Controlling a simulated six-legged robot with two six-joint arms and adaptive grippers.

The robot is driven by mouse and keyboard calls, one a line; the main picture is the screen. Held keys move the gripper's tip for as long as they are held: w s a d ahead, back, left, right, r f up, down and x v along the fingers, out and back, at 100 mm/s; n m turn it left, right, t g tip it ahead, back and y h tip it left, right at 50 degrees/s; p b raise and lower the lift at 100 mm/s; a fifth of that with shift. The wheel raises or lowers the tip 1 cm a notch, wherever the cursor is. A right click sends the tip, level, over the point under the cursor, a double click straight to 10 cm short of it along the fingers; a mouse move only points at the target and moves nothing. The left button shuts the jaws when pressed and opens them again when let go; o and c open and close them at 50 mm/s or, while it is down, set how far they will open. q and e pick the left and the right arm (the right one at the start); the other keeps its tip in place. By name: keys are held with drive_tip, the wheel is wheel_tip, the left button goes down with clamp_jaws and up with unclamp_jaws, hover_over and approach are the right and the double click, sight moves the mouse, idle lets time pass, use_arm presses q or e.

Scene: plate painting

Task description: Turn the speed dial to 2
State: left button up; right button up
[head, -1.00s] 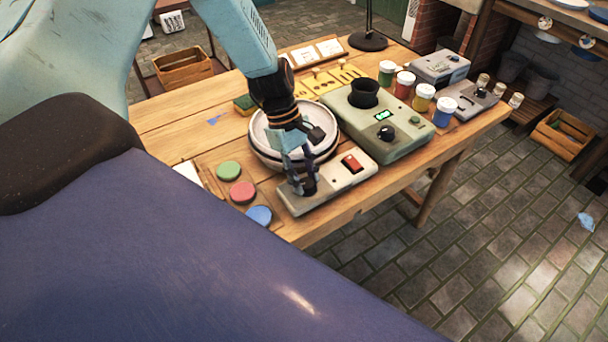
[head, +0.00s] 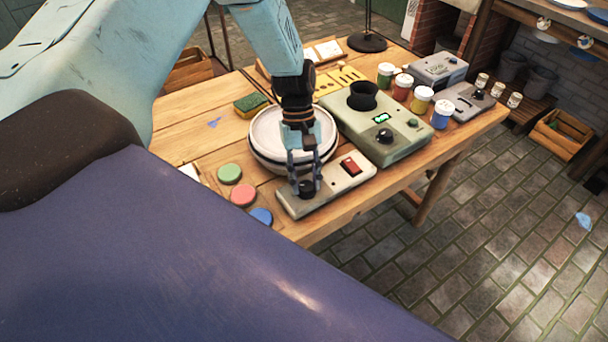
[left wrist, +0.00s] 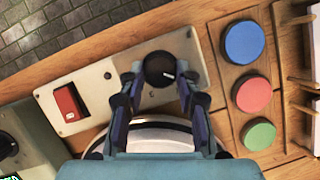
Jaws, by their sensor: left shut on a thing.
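The speed dial (head: 307,187) is a round black knob on the near left end of a pale grey control box (head: 328,191). In the left wrist view the dial (left wrist: 159,69) shows a short white pointer line aimed to the right and slightly down. My left gripper (head: 304,184) comes down on the dial from above and is shut on it. In the left wrist view its two fingers (left wrist: 160,82) flank the knob on either side. Any numbers around the dial are too small or hidden to read. My right gripper is not in view.
A red rocker switch (head: 349,166) sits on the same box. A white banding wheel (head: 263,140) stands right behind the gripper. Green, red and blue paint discs (head: 243,194) lie to the left. A green-grey machine (head: 395,143) and paint jars (head: 422,99) stand to the right.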

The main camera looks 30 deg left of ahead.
use_arm(q)
drive_tip(key=m+y, duration=0.1)
drive_tip(key=m, duration=0.1)
drive_tip(key=m+g+p, duration=0.1)
drive_tip(key=m, duration=0.2)
drive_tip(key=shift+d+m+y, duration=0.2)
drive_tip(key=shift+m+y, duration=0.1)
drive_tip(key=shift+y, duration=0.1)
idle(0.4)
drive_tip(key=o, duration=1.1)
drive_tip(key=shift+o, duration=0.2)
drive_tip(key=shift+w, duration=0.1)
drive_tip(key=shift+w+r, duration=0.15)
drive_tip(key=shift+r, duration=0.15)
drive_tip(key=v, duration=1.1)
drive_tip(key=shift+w+r, duration=0.1)
drive_tip(key=shift+w, duration=0.05)
